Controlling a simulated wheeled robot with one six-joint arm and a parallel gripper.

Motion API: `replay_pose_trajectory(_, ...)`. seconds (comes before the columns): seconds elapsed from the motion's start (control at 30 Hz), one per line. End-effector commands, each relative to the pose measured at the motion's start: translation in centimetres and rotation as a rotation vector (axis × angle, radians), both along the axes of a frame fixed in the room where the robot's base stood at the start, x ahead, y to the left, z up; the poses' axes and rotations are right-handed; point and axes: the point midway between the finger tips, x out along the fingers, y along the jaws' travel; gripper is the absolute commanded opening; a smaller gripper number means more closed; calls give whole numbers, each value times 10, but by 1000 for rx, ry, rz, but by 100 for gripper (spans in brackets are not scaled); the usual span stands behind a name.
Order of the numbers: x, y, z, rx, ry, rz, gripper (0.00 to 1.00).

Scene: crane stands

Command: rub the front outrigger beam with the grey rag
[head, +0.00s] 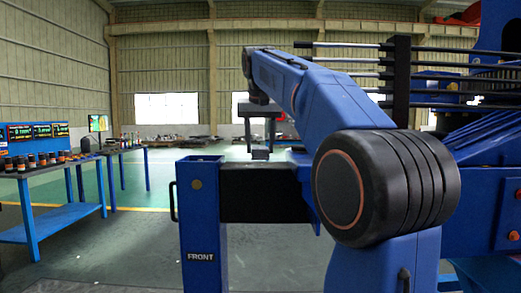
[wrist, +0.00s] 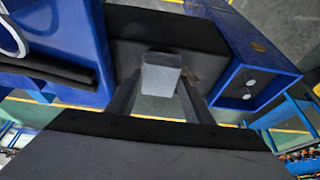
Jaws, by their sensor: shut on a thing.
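The front outrigger beam (head: 265,192) is a black box beam running level from the blue leg marked FRONT (head: 202,225) to the blue crane body. In the wrist view the black beam (wrist: 140,25) crosses the top, beside the blue leg (wrist: 245,60). My gripper (head: 260,146) points down over the beam's top. In the wrist view its two fingers (wrist: 160,92) are shut on the grey rag (wrist: 160,76), a small folded block. The rag lies over the beam's top face in the pictures; I cannot tell whether it touches.
A blue workbench (head: 60,215) with several small dark parts and lit screens stands at the left. A second bench (head: 125,150) is behind it. The blue crane body (head: 480,215) fills the right side, with black rods above. The green floor left of the leg is clear.

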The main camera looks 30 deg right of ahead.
Motion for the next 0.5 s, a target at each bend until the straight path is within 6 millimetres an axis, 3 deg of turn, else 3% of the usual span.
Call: replay_pose_trajectory(0.5, 0, 0, 39, 0, 0, 0, 20)
